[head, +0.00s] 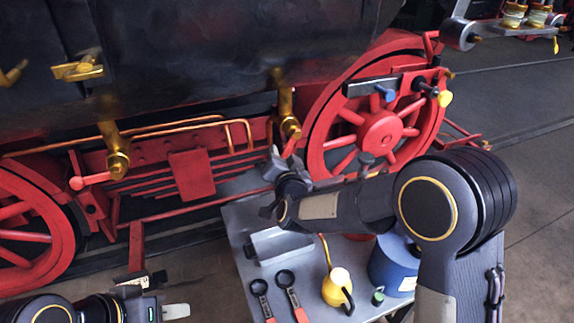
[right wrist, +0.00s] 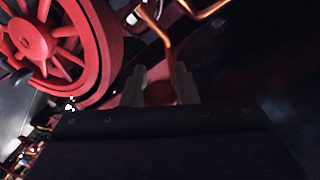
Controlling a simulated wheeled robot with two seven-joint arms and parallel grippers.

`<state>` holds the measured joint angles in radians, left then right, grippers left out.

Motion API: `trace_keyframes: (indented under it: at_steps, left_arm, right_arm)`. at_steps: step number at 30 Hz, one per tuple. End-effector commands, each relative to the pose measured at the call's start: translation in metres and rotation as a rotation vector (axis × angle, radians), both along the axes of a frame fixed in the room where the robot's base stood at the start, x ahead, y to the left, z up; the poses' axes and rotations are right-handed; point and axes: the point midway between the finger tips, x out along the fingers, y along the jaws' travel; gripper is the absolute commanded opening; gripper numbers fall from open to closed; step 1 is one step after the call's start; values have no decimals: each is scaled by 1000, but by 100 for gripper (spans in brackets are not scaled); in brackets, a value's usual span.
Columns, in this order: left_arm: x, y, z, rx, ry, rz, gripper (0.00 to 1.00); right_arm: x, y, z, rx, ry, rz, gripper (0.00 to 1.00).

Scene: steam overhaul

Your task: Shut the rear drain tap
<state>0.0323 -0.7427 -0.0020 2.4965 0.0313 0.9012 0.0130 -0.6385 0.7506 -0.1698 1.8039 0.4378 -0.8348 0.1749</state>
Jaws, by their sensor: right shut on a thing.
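Two brass drain taps hang under the dark boiler side in the head view. The left tap (head: 117,150) has a red lever (head: 90,180) sticking out to the left, roughly level. The right tap (head: 287,112) has a red lever (head: 291,147) hanging below it, partly hidden by my right gripper (head: 275,163). In the right wrist view, the fingers of this gripper (right wrist: 160,88) are shut on the red lever end (right wrist: 160,94). I cannot tell which tap is the rear one. My left gripper (head: 160,297) is low at the left, away from both taps; its jaw gap is unclear.
A grey work table (head: 242,222) below my right arm holds two ring-ended tools (head: 287,281), a yellow oil can (head: 335,290) and a blue container (head: 392,266). Red spoked wheels (head: 382,131) stand on either side of the taps. Copper pipes (head: 190,124) run between them.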

Motion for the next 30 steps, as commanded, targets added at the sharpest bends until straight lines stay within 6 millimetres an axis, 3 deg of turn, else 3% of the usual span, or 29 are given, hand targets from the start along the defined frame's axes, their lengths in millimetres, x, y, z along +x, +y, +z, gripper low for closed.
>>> trace_keyframes:
  at_steps: [1, 9, 30]
  left_arm:
    - [0, 0, -10, 0, 0, 0, 36]
    - [0, 0, -26, 0, 0, 0, 36]
    - [0, 0, -39, 0, 0, 0, 36]
  right_arm:
    - [-1, 2, -1, 48, 13, -1, 0]
    - [-6, 15, 12, 285, 114, -1, 0]
    - [-14, 36, 54, 856, 352, -1, 0]
